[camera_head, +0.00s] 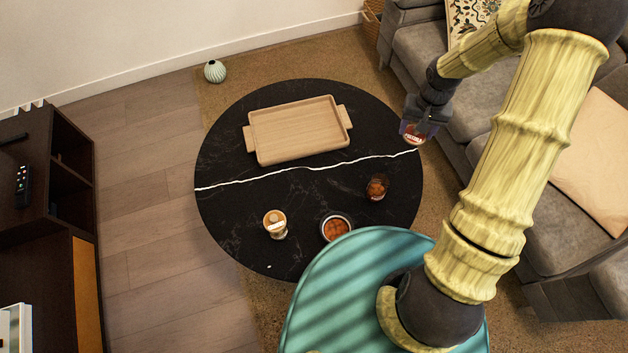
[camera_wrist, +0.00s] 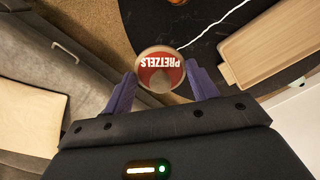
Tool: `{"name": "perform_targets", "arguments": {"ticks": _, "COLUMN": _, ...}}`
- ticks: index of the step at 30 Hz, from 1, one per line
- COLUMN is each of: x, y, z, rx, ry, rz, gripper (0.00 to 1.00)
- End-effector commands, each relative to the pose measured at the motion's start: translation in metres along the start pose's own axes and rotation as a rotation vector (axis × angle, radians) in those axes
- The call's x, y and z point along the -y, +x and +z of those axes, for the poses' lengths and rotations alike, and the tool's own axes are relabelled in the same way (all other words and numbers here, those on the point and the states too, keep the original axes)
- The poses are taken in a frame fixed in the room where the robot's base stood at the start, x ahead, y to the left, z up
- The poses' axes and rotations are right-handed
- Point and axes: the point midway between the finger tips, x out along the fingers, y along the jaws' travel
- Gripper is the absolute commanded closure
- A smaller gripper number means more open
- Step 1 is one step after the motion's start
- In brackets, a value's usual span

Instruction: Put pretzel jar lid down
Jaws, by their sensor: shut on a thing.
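My gripper (camera_wrist: 162,70) is shut on a round lid (camera_wrist: 160,66) with a red and white "PRETZELS" label, its purple fingers on either side of the rim. The label reads upside down in the wrist view. In the head view, my gripper (camera_head: 420,122) holds the lid (camera_head: 411,133) near the right edge of the black round table (camera_head: 230,215). Whether it is over the tabletop or just past the edge is hard to tell. A glass jar (camera_head: 376,187) with brown contents stands on the table's right side; its label is not readable.
A wooden tray (camera_head: 300,130) lies on the far half of the table. A jar with a light top (camera_head: 275,224) and a bowl of orange-brown pieces (camera_head: 336,228) stand at the near side. A grey sofa (camera_head: 470,110) is to the right.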

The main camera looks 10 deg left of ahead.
Motion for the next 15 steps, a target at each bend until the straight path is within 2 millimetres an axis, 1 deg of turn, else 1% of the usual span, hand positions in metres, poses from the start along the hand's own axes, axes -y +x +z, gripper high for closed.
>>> {"name": "perform_targets", "arguments": {"ticks": 7, "x": 0.01, "y": 0.0, "z": 0.0, "rx": 0.0, "ry": -0.02, "rz": 0.0, "gripper": 0.64}}
{"name": "perform_targets", "arguments": {"ticks": 10, "x": 0.018, "y": 0.005, "z": 0.001, "rx": 0.001, "ry": -0.041, "rz": -0.001, "gripper": 0.64}}
{"name": "perform_targets", "arguments": {"ticks": 14, "x": 0.041, "y": 0.022, "z": 0.004, "rx": 0.004, "ry": -0.105, "rz": -0.003, "gripper": 0.64}}
{"name": "perform_targets", "arguments": {"ticks": 15, "x": 0.052, "y": 0.029, "z": 0.005, "rx": 0.005, "ry": -0.137, "rz": -0.003, "gripper": 0.64}}
